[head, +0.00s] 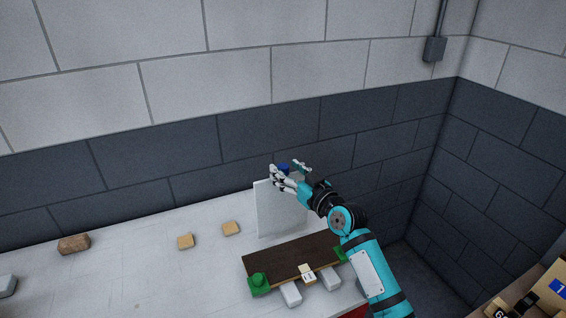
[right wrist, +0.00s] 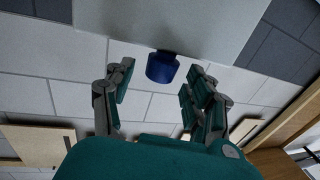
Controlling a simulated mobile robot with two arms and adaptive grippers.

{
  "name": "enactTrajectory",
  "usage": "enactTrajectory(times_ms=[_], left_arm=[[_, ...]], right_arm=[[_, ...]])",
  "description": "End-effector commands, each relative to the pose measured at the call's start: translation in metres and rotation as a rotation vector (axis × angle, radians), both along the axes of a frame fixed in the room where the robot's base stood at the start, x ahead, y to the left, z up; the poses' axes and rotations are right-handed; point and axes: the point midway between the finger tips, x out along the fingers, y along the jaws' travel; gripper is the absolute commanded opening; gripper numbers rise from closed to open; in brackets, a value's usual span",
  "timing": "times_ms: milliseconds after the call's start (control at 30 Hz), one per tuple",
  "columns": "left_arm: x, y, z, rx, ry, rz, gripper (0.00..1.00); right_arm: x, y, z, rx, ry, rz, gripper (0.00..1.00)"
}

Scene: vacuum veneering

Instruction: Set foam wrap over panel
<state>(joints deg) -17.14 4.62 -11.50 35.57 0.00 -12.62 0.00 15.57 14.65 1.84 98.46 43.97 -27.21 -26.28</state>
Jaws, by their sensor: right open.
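A white foam wrap sheet (head: 275,212) stands upright on the table behind the panel, with a blue knob (head: 283,168) at its top edge. The dark brown panel (head: 297,258) lies on the table with green pieces (head: 259,281) at its ends. My right gripper (head: 286,170) is open at the sheet's top, its fingers on either side of the knob. In the right wrist view the blue knob (right wrist: 162,67) shows between the open fingers (right wrist: 160,78), with visible gaps on both sides. The grey-white sheet (right wrist: 165,20) extends beyond it. My left gripper is out of view.
A light block with markings (head: 307,274) and white blocks (head: 291,295) sit at the panel's front edge. Two tan blocks (head: 231,228) and a brown block (head: 74,244) lie to the left on the white table (head: 150,280). A block wall stands close behind the table.

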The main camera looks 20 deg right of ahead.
Motion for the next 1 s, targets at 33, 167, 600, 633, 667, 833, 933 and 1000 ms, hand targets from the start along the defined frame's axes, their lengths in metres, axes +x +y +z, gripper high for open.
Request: enactTrajectory(times_ms=[33, 167, 600, 633, 667, 833, 933, 1000], left_arm=[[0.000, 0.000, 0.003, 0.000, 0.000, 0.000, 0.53], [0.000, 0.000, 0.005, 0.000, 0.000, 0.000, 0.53], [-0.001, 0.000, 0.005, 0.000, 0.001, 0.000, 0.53], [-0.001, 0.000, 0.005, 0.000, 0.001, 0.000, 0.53], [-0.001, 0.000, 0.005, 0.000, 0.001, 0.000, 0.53], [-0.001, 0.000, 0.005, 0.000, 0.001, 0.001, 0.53], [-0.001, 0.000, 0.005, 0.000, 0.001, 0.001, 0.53], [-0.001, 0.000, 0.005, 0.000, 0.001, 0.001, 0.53]], right_arm=[[0.007, 0.001, 0.002, 0.003, 0.001, -0.001, 0.55], [0.018, 0.004, 0.001, 0.001, -0.001, -0.001, 0.55], [0.022, 0.005, -0.001, 0.000, 0.000, -0.001, 0.45], [0.022, 0.005, -0.001, 0.000, 0.000, -0.001, 0.41], [0.022, 0.005, -0.001, 0.000, 0.000, -0.001, 0.37], [0.022, 0.005, -0.001, 0.000, 0.000, -0.001, 0.15], [0.022, 0.005, -0.001, 0.000, 0.000, -0.001, 0.01], [0.022, 0.005, -0.001, 0.000, 0.000, -0.001, 0.00]])
